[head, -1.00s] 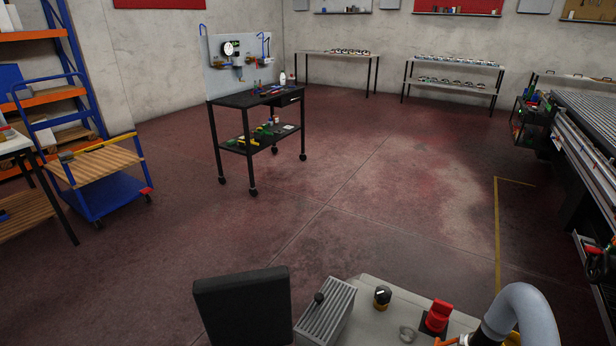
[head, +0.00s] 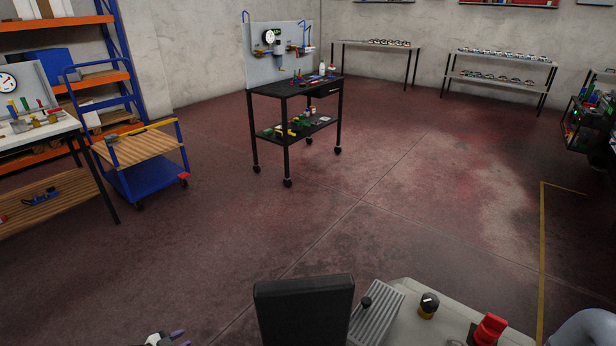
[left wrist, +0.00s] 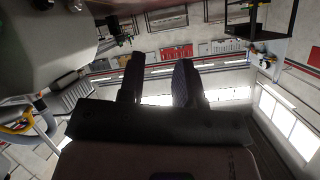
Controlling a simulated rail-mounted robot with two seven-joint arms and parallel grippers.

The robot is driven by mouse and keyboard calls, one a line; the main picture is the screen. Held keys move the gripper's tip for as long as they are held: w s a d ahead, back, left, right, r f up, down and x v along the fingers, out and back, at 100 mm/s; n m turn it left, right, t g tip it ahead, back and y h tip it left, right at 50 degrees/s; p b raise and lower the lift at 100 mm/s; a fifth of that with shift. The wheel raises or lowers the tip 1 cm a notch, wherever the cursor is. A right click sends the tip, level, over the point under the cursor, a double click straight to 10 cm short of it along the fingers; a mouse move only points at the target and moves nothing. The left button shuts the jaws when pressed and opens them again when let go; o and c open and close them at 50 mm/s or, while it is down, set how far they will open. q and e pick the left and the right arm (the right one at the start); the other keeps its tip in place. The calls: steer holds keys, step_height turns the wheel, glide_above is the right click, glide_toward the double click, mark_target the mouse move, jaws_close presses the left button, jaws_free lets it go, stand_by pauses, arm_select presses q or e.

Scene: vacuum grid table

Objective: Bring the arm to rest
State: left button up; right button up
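My left gripper (head: 178,338) just shows at the bottom edge of the head view, left of the black panel, with most of it and its arm cut off by the frame. In the left wrist view its two dark fingers (left wrist: 158,78) stand apart with nothing between them. The wrist view looks across the room to walls and bright windows, and the fingers touch nothing there. My right gripper is in neither view.
A black wheeled cart (head: 297,90) stands mid-room. A blue trolley (head: 150,178) and a workbench (head: 38,137) stand at the left. A black panel (head: 303,308) and a grey box with knobs (head: 405,322) are close in front. The red floor (head: 400,215) between is clear.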

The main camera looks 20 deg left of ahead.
arm_select(q)
steer(key=w+d+r+n+g+y, duration=0.2)
steer(key=w+r+g+y, duration=0.1)
steer(key=w+r+y, duration=0.45)
steer(key=s+d+r+g+y+p, duration=0.1)
steer(key=d+r+g+y+p, duration=0.1)
steer(key=d+r+p, duration=0.5)
steer(key=s+d+r+n+h+p, duration=0.1)
steer(key=s+d+r+h+p, duration=0.1)
steer(key=s+d+r+p, duration=0.75)
steer(key=s+d+r+g+h+p, duration=0.15)
steer(key=d+r+p, duration=0.45)
steer(key=r, duration=0.8)
steer(key=s+d+r+n+t+h+p, duration=0.1)
steer(key=s+d+r+h+p, duration=0.1)
steer(key=s+d+r+p, duration=0.65)
steer(key=s+d+r+g+p, duration=0.1)
steer(key=s+r+p, duration=0.2)
steer(key=r+p, duration=0.3)
steer(key=s+d+r+g+p, duration=0.1)
steer(key=s+r+p, duration=0.2)
steer(key=r+p, duration=0.4)
steer(key=s+d+r+n+g+h+p, duration=0.1)
steer(key=s+d+r+p, duration=0.1)
steer(key=s+r+p, duration=0.2)
step_height(320, 180, up, 2)
steer(key=p, duration=0.2)
steer(key=shift+r+p, duration=0.15)
steer(key=shift+p, duration=0.15)
